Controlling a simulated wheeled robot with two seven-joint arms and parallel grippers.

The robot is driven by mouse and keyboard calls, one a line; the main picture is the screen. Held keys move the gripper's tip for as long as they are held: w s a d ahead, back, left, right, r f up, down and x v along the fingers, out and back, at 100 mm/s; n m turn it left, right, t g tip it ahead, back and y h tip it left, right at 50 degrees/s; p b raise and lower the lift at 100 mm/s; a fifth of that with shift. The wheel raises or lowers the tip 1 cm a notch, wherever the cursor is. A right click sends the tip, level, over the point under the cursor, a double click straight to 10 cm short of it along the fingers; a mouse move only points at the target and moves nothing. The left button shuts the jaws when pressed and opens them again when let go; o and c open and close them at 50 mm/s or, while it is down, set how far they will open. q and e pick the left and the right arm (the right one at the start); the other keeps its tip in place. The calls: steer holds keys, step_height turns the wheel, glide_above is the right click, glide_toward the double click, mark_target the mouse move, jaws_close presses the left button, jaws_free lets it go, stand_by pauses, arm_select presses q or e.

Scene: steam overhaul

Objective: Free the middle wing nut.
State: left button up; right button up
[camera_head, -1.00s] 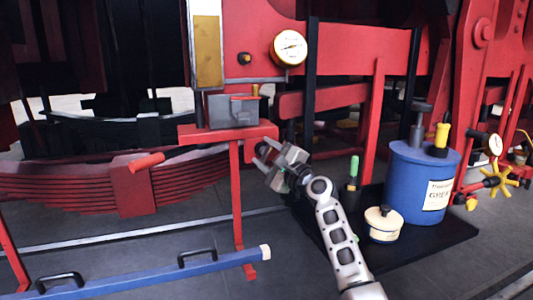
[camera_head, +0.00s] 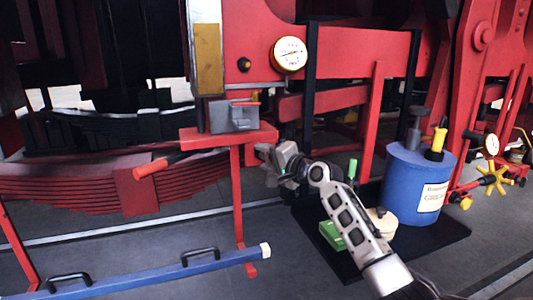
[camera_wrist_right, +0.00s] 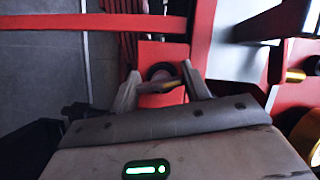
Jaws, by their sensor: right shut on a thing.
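My right gripper (camera_head: 264,161) is beside the red stand, below and to the right of the grey box (camera_head: 233,117). A dark round end (camera_wrist_right: 159,72) shows just beyond this piece. I cannot tell clearly whether the piece is a wing nut; its shape is small and mostly hidden by the fingers. No row of wing nuts can be made out in the head view. My left gripper is not in view.
The red stand (camera_head: 238,137) carries the grey box. A blue drum (camera_head: 411,190), a cream pot (camera_head: 381,222) and a green box (camera_head: 333,236) stand on the black mat (camera_head: 450,236) at right. A blue bar (camera_head: 140,282) lies at the front left.

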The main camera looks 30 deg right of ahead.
steer(key=shift+n, duration=0.3)
stand_by(0.4)
steer(key=o, duration=1)
steer(key=s, duration=0.5)
steer(key=s+d+r+b, duration=0.1)
steer(key=s, duration=0.4)
steer(key=s+d+r+b, duration=0.1)
steer(key=s, duration=0.4)
steer(key=shift+s, duration=0.3)
